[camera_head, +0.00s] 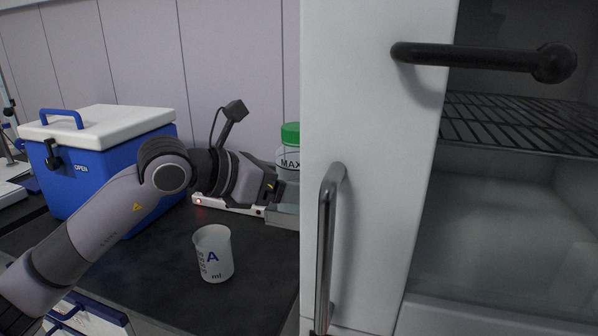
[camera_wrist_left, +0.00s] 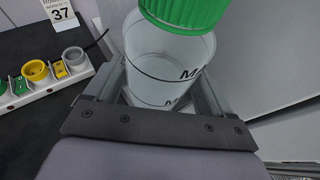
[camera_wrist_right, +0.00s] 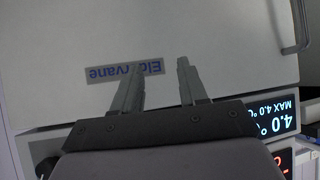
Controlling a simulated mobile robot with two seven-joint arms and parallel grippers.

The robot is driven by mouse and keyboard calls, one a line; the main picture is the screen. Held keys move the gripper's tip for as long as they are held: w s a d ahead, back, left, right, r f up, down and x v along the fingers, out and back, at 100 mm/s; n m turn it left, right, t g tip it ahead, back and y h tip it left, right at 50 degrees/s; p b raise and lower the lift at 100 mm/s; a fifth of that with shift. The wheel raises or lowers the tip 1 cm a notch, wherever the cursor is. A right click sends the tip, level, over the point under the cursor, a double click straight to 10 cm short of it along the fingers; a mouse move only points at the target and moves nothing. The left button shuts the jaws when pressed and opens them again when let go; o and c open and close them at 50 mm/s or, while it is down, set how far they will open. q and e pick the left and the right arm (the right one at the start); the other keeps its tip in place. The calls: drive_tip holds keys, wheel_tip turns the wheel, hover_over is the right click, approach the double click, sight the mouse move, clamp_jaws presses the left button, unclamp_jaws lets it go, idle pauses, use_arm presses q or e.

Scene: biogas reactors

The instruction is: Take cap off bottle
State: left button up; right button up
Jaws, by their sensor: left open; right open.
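The bottle (camera_head: 289,157) stands at the back of the dark counter, partly hidden by the white door. It is clear with "MAX" lettering and has a green cap (camera_head: 290,133) on top. In the left wrist view the bottle (camera_wrist_left: 163,70) is between the fingers of my open left gripper (camera_wrist_left: 160,95), with the green cap (camera_wrist_left: 186,10) above the fingers. I cannot tell whether the fingers touch it. My right gripper (camera_wrist_right: 156,80) is open and empty in front of a pale panel with blue lettering; it does not show in the head view.
A beaker (camera_head: 213,254) marked "A" stands on the counter (camera_head: 150,270). A blue cooler (camera_head: 105,165) with a white lid is at left. The white door (camera_head: 365,150) with a handle stands open at the counter's right. A strip with coloured sockets (camera_wrist_left: 40,80) lies beside the bottle.

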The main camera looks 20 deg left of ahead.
use_arm(q)
drive_tip(key=shift+w, duration=0.1)
drive_tip(key=c, duration=1)
use_arm(e)
drive_tip(key=shift+r, duration=0.1)
use_arm(q)
drive_tip(key=shift+r, duration=0.2)
drive_tip(key=shift+r, duration=0.25)
wheel_tip(320, 180, up, 3)
drive_tip(key=shift+f+b, duration=0.1)
drive_tip(key=shift+b, duration=0.2)
drive_tip(key=b, duration=0.7)
approach(278, 158)
drive_tip(key=shift+s+a+f, duration=1.1)
drive_tip(key=shift+s+f, duration=0.15)
drive_tip(key=shift+s, duration=0.1)
drive_tip(key=shift+s+a+f, duration=1.15)
drive_tip(key=shift+s+f, duration=0.05)
drive_tip(key=shift+s, duration=0.1)
use_arm(e)
drive_tip(key=shift+w+a+f, duration=0.15)
drive_tip(key=shift+a+f, duration=0.05)
drive_tip(key=shift+f, duration=0.55)
drive_tip(key=shift+w+a+f, duration=0.15)
drive_tip(key=shift+a+f, duration=0.1)
drive_tip(key=shift+f, duration=0.55)
drive_tip(key=shift+w+a+f, duration=0.15)
drive_tip(key=shift+a+f, duration=0.05)
drive_tip(key=shift+f, duration=0.55)
